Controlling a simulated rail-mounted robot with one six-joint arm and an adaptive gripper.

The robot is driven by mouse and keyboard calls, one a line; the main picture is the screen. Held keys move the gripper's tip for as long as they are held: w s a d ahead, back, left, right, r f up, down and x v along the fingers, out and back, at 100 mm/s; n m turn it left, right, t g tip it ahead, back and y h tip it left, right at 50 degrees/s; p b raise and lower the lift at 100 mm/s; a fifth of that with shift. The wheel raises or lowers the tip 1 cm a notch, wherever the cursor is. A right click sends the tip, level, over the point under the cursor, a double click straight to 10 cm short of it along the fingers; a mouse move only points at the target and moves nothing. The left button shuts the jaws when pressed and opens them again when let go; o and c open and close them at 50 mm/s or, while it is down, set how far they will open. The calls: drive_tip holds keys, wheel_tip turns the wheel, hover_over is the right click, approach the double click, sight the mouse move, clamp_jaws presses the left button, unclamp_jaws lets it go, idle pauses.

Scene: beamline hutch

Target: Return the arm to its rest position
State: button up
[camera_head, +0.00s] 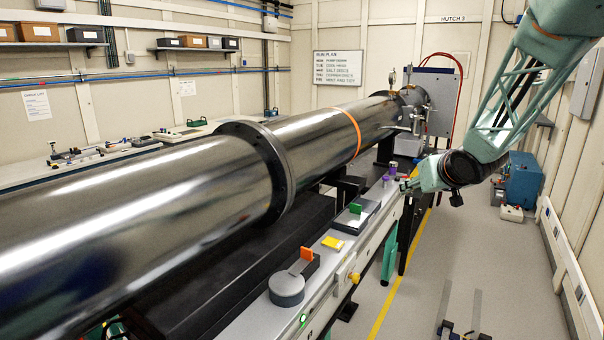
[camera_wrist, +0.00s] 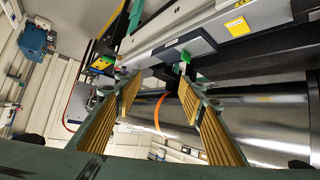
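My arm (camera_head: 505,110) reaches in from the upper right in the head view, its wrist low beside the bench rail. My gripper (camera_head: 412,183) points left toward the far part of the rail, near small purple-topped items (camera_head: 389,176). In the wrist view my gripper (camera_wrist: 158,93) shows its two gold-padded fingers spread apart, with nothing held between them. Beyond the fingers are the rail and the large steel pipe, apart from the pads. In the head view the fingertips are small and hard to make out.
The steel pipe (camera_head: 330,135) runs along the left of the rail. A blue machine (camera_head: 523,180) stands behind. Floor right of the rail is mostly clear.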

drive_tip(key=s+a+r+m+g+h, duration=0.15)
drive_tip(key=s+r, duration=0.25)
drive_tip(key=s, duration=0.8)
drive_tip(key=s+a+r+g+h, duration=0.15)
drive_tip(key=s+r, duration=0.35)
drive_tip(key=s, duration=0.7)
drive_tip(key=s+a+f+g+y, duration=0.1)
drive_tip(key=s+a, duration=0.3)
drive_tip(key=s, duration=0.8)
drive_tip(key=s+a+f+g+y, duration=0.1)
drive_tip(key=s+a, duration=0.3)
drive_tip(key=s, duration=0.9)
drive_tip(key=s+a+f+g, duration=0.1)
drive_tip(key=s+a, duration=0.3)
drive_tip(key=s, duration=0.8)
drive_tip(key=shift+s+f+g+y, duration=0.35)
drive_tip(key=shift+s+g+y, duration=0.05)
drive_tip(key=shift+g, duration=0.2)
